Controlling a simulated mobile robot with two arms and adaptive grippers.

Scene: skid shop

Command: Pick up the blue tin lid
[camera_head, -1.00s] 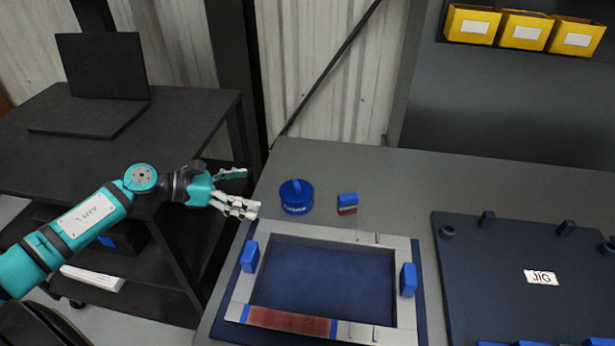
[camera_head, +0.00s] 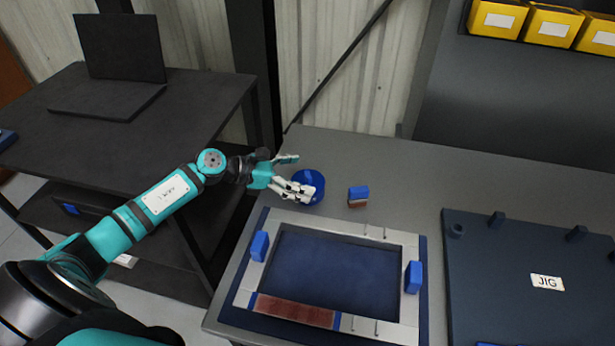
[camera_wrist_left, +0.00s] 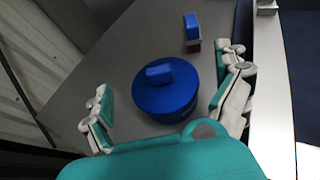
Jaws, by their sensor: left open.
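The blue tin lid (camera_head: 316,178) is round with a raised handle on top and sits on a tin at the back left of the grey workbench. In the left wrist view the lid (camera_wrist_left: 165,88) lies between the spread fingers, with its handle near the middle. My left gripper (camera_head: 297,176) is open, and its fingers are around the near and far sides of the lid, hiding part of it. In the left wrist view, the gripper (camera_wrist_left: 168,108) shows no finger clearly closed on the lid. My right gripper is not in view.
A small blue and brown block (camera_head: 358,195) stands right of the tin. A metal frame (camera_head: 410,310) with blue blocks lies in front. A dark jig board (camera_head: 500,285) is at right. Yellow bins (camera_head: 551,27) hang behind. A laptop (camera_head: 118,55) stands on the left table.

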